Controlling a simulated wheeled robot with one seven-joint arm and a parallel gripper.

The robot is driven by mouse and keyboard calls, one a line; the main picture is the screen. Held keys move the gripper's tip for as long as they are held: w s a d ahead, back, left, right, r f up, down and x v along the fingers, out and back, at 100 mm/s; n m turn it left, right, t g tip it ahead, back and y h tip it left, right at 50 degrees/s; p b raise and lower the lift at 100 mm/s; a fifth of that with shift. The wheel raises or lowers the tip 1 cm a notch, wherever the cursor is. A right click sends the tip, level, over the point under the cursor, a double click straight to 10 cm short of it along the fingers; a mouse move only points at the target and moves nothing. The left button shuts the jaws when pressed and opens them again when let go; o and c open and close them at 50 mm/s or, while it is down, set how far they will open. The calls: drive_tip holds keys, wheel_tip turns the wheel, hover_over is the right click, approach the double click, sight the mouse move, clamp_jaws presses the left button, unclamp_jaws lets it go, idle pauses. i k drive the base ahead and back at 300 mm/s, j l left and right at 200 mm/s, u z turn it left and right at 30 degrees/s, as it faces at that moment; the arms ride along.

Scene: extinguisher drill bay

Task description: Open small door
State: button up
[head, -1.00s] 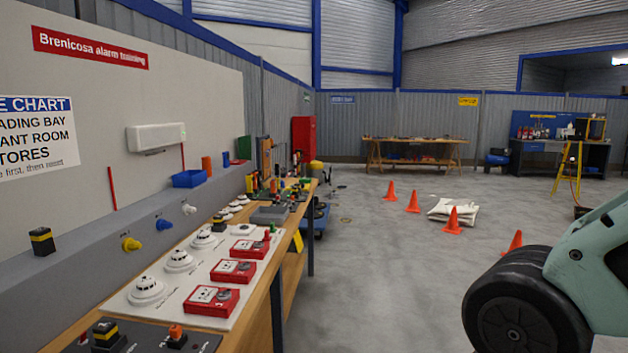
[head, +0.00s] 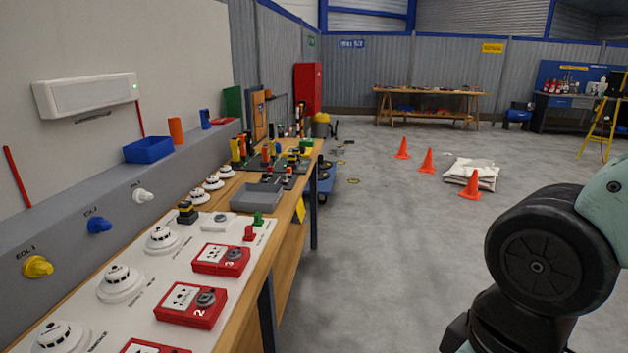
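I cannot make out for certain a small door in the head view. A tall red cabinet (head: 308,88) stands at the far end of the left wall, and its front looks closed, though it is too small to see a handle. My arm shows at the right edge as a pale green link and a black round joint. My gripper is outside the picture, so its opening and what it may hold are hidden.
A long wooden bench (head: 288,238) runs along the left, carrying white detectors, red call points (head: 191,304) and a grey tray (head: 257,197). Clear grey floor (head: 385,240) lies right of the bench.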

sight(258, 98)
drive_tip(key=i, duration=4.05)
drive_tip(key=i+u, duration=0.3)
drive_tip(key=i+l+u, duration=0.25)
drive_tip(key=i, duration=0.2)
